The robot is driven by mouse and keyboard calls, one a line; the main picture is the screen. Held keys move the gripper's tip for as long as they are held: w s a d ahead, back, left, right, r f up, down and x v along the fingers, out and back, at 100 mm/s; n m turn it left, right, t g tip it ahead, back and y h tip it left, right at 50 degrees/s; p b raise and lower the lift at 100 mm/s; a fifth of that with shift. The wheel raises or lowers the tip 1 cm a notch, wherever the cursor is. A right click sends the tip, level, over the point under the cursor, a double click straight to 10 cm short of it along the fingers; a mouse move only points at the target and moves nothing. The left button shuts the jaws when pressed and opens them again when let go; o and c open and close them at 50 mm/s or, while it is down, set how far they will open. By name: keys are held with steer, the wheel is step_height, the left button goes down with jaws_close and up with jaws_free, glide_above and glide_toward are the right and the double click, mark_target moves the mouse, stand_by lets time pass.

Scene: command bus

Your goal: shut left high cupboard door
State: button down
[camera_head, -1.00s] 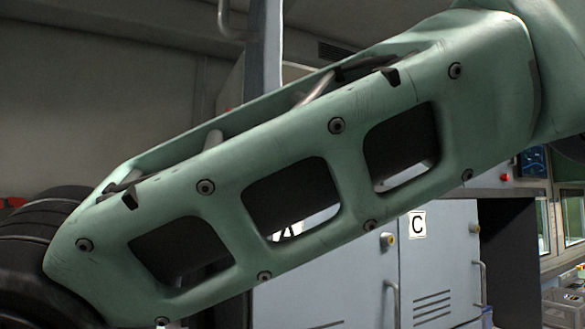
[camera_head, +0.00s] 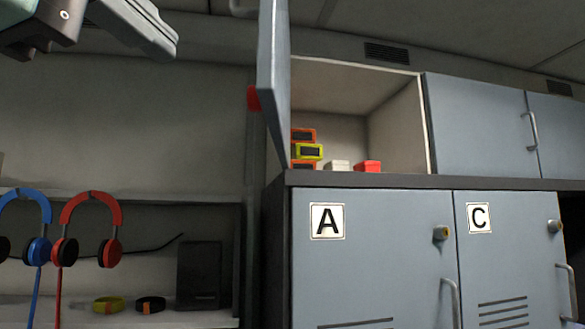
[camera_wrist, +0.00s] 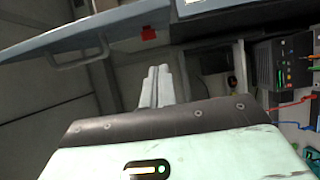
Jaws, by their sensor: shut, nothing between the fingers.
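The left high cupboard door (camera_head: 272,75) is blue-grey and stands open, swung out and seen nearly edge-on. It hinges beside the open cupboard (camera_head: 397,120). In the wrist view the door (camera_wrist: 100,32) crosses the upper left, with its handle (camera_wrist: 78,52) showing. My gripper (camera_head: 165,45) is at the upper left of the head view, left of the door and apart from it in that picture. In the wrist view my gripper's fingers (camera_wrist: 158,72) are together and empty, pointing up the picture below the door. I cannot tell the exact gap to the door.
Red, orange and yellow boxes (camera_head: 309,151) sit inside the cupboard. A shut high cupboard (camera_head: 475,120) is to the right. Lockers A (camera_head: 385,265) and C (camera_head: 510,245) stand below. Blue headphones (camera_head: 38,225) and red headphones (camera_head: 92,215) hang at the left.

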mark_target(270, 60)
steer(key=w+d+p, duration=0.1)
steer(key=w+d, duration=0.4)
steer(key=w, duration=0.1)
steer(key=shift+w+d, duration=0.25)
stand_by(0.3)
